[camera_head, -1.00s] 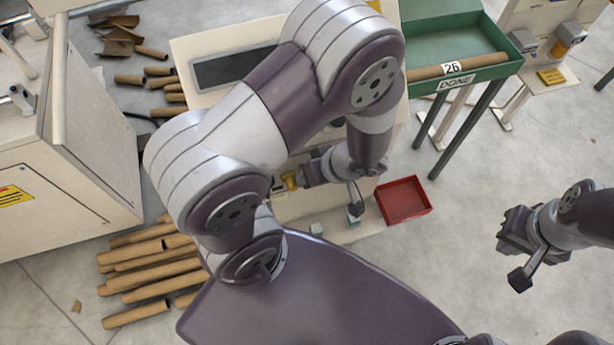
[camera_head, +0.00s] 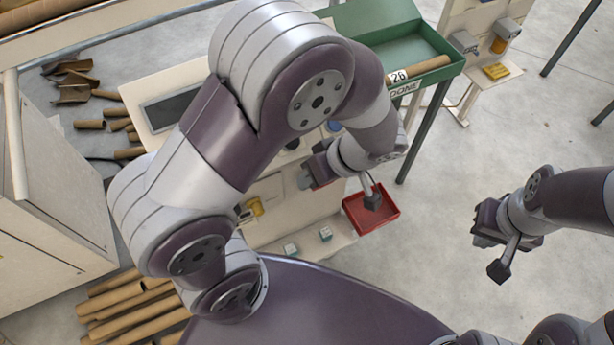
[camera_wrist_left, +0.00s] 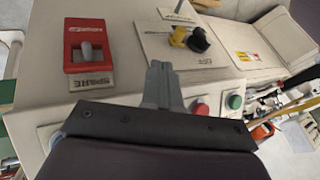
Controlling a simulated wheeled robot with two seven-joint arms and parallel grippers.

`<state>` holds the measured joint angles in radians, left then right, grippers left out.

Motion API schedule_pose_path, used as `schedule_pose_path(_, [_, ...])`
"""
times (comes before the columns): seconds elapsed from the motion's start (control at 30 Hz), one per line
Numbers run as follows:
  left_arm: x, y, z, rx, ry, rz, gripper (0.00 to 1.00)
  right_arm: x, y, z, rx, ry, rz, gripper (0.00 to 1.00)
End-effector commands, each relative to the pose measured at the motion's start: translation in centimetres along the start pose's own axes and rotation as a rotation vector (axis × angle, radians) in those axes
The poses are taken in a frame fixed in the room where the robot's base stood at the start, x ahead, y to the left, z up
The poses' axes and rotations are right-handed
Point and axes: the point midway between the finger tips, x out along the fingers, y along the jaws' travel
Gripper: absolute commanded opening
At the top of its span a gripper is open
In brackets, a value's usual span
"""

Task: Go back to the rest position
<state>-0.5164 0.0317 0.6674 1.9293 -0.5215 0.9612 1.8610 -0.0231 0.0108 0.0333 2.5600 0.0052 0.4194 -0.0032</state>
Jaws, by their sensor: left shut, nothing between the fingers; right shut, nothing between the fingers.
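My left gripper (camera_head: 306,178) is raised over the cream machine panel in the head view, left of the red tray. In the left wrist view its fingers (camera_wrist_left: 162,85) are together and empty, above the panel's top edge. My right gripper (camera_head: 482,222) hangs at the right side of the head view, over bare floor. It is shut and empty. My left arm covers much of the machine in the head view.
A red tray (camera_head: 388,219) is fixed by the panel. A green DONE bin (camera_head: 375,28) holds a tube (camera_head: 428,68) labelled 26. Cardboard tubes (camera_head: 135,310) lie at the lower left. In the left wrist view are a red switch box (camera_wrist_left: 85,45), a black-yellow knob (camera_wrist_left: 190,40) and red and green buttons (camera_wrist_left: 234,101).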

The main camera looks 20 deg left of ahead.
Motion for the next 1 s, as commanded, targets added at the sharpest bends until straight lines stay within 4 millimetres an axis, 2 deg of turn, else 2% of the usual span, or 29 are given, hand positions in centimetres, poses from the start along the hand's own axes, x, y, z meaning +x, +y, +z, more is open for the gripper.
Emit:
schedule_pose_path(0.37, [0.0, 0.0, 0.0, 0.034, 0.000, 0.002, 0.00, 0.0, 0.0, 0.0, 0.000, 0.000, 0.000, 0.00])
schedule_pose_path(0.47, [0.2, 0.6, 0.7, 0.252, -0.025, 0.036, 0.00, 0.0, 0.0, 0.0, 0.000, 0.000, 0.000, 0.00])
schedule_pose_path(0.53, [0.3, 0.5, 2.1, 0.516, -0.075, 0.094, 0.00, 0.0, 0.0, 0.0, 0.000, 0.000, 0.000, 0.00])
schedule_pose_path(0.6, [-0.5, 0.2, 2.9, 0.775, -0.123, 0.202, 0.00, -0.5, 0.0, -0.1, 0.000, 0.000, 0.000, 0.00])
schedule_pose_path(0.67, [-1.4, -0.3, 2.8, 0.948, -0.143, 0.314, 0.00, -1.1, 0.0, -0.1, 0.000, 0.000, 0.000, 0.00])
schedule_pose_path(0.73, [-2.6, -0.9, 1.9, 1.082, -0.125, 0.448, 0.00, -1.8, 0.0, -0.2, 0.000, 0.000, 0.000, 0.00])
schedule_pose_path(0.8, [-3.8, -2.0, -0.1, 1.125, -0.077, 0.561, 0.00, -2.8, 0.0, -0.3, 0.000, 0.000, 0.000, 0.00])
schedule_pose_path(0.9, [-4.6, -4.0, -3.2, 0.974, -0.056, 0.620, 0.00, -3.9, 0.0, -0.5, 0.000, 0.000, 0.000, 0.00])
schedule_pose_path(1.0, [-4.4, -4.6, -4.8, 0.908, -0.055, 0.617, 0.00, -4.0, 0.0, -0.5, 0.000, 0.000, 0.000, 0.00])
